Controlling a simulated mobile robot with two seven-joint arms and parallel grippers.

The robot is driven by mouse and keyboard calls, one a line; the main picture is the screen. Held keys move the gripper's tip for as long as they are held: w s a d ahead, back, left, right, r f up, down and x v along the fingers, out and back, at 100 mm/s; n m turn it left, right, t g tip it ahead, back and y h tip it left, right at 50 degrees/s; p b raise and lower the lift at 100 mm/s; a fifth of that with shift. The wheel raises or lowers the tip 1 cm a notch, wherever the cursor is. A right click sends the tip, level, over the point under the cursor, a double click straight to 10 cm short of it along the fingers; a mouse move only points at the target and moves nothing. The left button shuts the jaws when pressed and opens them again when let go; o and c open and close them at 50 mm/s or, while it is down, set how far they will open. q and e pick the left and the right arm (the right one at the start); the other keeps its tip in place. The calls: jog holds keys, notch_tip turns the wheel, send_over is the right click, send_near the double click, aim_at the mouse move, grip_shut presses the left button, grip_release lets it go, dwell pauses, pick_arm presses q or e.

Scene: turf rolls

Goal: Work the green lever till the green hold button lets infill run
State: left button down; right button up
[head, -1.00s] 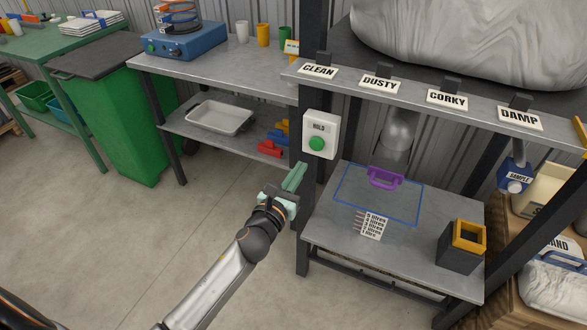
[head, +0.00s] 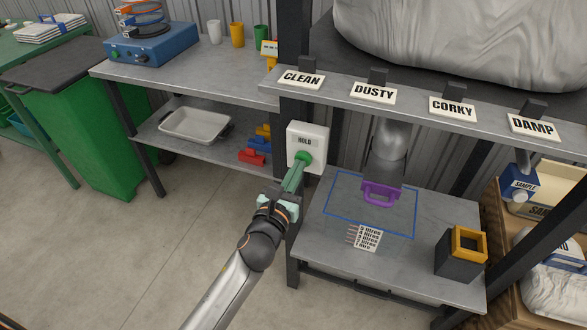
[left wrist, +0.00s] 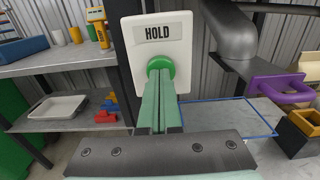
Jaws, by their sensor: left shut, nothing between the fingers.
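The white HOLD box (head: 307,136) is fixed to the dark post, with a round green button (head: 304,156) on its face. The box (left wrist: 152,34) and button (left wrist: 161,65) also show large in the left wrist view. My left gripper (head: 299,167) is shut and empty. Its pale green fingertips (left wrist: 160,84) are at the button, covering its lower part; I cannot tell whether they press it. A purple handle (head: 381,192) is at the pipe's lower end, above the blue outline. I see no green lever. My right gripper is not in view.
A grey pipe (head: 389,146) comes down from under the upper shelf with the CLEAN, DUSTY, CORKY and DAMP signs. The lower shelf holds a blue outline (head: 329,207), a litre card (head: 366,237) and a dark, yellow-rimmed box (head: 461,254). Open floor lies left.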

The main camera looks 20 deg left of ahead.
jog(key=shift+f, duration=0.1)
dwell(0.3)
pick_arm(q)
jog(key=shift+w+r, duration=0.25)
jog(key=shift+w, duration=0.8)
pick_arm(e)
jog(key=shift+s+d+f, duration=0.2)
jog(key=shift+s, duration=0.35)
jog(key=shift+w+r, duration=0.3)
